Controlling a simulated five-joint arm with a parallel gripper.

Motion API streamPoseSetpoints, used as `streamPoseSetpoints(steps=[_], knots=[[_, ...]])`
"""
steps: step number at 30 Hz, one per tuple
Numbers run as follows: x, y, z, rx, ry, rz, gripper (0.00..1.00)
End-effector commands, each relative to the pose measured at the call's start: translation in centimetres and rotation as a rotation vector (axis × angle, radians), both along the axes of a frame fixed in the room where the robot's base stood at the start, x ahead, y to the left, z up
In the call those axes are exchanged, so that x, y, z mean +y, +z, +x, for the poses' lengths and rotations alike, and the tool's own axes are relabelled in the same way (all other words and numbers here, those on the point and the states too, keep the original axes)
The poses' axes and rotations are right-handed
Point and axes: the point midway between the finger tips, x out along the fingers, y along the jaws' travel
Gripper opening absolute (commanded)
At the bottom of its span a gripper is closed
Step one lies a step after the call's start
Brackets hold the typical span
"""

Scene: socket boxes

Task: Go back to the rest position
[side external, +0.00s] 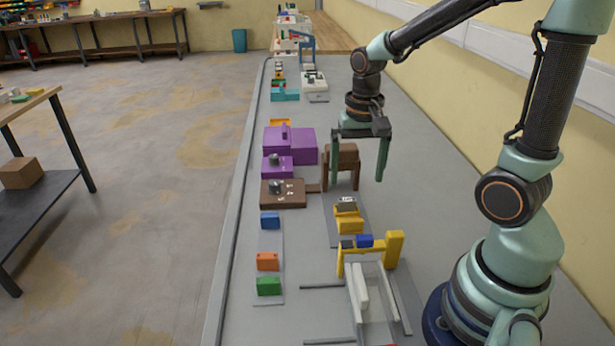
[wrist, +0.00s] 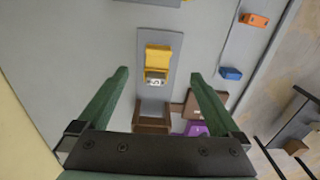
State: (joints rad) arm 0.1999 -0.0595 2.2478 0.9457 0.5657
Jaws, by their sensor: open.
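My gripper (side external: 359,160) hangs above the grey bench with its two green fingers spread wide and nothing between them. In the wrist view my gripper (wrist: 157,82) is also open, its fingers framing a yellow block (wrist: 158,56) on a grey plate and a brown box (wrist: 153,115). The same yellow block (side external: 349,222) stands in front of the gripper in the side view. The brown box (side external: 343,165) stands behind or between the fingers in that view; I cannot tell whether they touch it.
Blue (side external: 270,220), orange (side external: 267,261) and green (side external: 268,286) blocks stand on a strip at the left. Purple boxes (side external: 304,147) and a flat brown box (side external: 282,194) are behind them. A yellow frame (side external: 394,249) stands at the front. The bench right of the gripper is clear.

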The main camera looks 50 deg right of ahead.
Motion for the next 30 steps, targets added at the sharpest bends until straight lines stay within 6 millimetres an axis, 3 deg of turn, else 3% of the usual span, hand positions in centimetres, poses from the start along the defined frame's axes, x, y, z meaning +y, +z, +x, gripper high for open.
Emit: streamPoseSetpoints(steps=[15,21,30], knots=[[5.1,8.3,-1.3,-0.377,0.605,-0.138,1.00],[6.1,9.5,-1.8,-0.452,0.732,-0.184,1.00],[6.2,9.7,-1.9,-0.460,0.751,-0.190,1.00]])
